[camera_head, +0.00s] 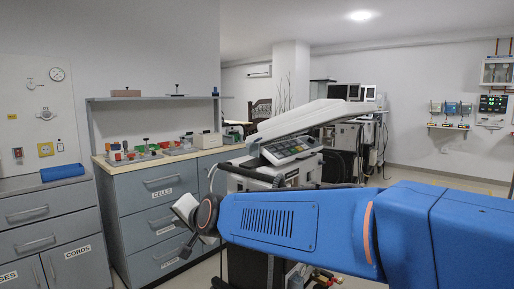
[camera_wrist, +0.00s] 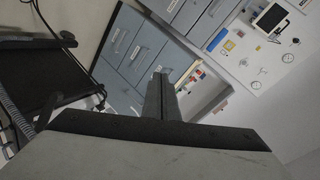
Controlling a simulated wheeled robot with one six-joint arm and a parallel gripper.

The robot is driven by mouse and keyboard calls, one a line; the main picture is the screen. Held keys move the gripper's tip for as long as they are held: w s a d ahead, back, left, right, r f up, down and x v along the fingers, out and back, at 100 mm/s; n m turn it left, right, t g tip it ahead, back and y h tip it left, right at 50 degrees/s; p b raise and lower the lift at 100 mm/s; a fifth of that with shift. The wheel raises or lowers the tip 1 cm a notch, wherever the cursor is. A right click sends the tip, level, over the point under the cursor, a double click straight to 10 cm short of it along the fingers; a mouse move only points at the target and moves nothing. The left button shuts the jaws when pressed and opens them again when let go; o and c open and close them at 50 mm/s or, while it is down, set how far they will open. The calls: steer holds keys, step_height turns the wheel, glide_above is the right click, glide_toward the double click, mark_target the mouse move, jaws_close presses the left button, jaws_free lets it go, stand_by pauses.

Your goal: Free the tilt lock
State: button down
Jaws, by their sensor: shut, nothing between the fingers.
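The nearest ventilator (camera_head: 270,180) stands behind my arm in the head view. Its sloped control panel (camera_head: 291,147) carries rows of keys, and a pale, tilted slab-like part (camera_head: 310,119) sits above it. I cannot make out which part is the tilt lock. My gripper shows in the wrist view (camera_wrist: 160,90), its two fingers together with nothing between them. It is apart from the ventilator. My arm hides much of the ventilator's lower body.
A drawer cabinet (camera_head: 155,205) with small coloured parts on top stands behind my wrist. Another cabinet (camera_head: 50,235) with a blue roll (camera_head: 62,172) is at far left. More machines (camera_head: 358,135) stand behind. A dark frame (camera_wrist: 45,75) fills the wrist view's left. Floor shows at right.

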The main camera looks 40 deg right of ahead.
steer(key=w+d+r+m+t+h, duration=0.2)
steer(key=w+d+r+m, duration=0.2)
steer(key=w+d+m, duration=0.15)
steer(key=m+g+h, duration=1)
steer(key=m+h, duration=0.8)
steer(key=m, duration=0.9)
glide_toward(255, 142)
steer(key=s+f, duration=0.4)
steer(key=s, duration=0.1)
steer(key=shift+n, duration=0.25)
steer(key=x, duration=0.8)
steer(key=shift+w+d, duration=0.3)
steer(key=shift+d, duration=0.1)
steer(key=shift+w+r, duration=0.55)
steer(key=shift+r, duration=0.3)
steer(key=shift+w+r, duration=0.55)
steer(key=shift+r, duration=0.3)
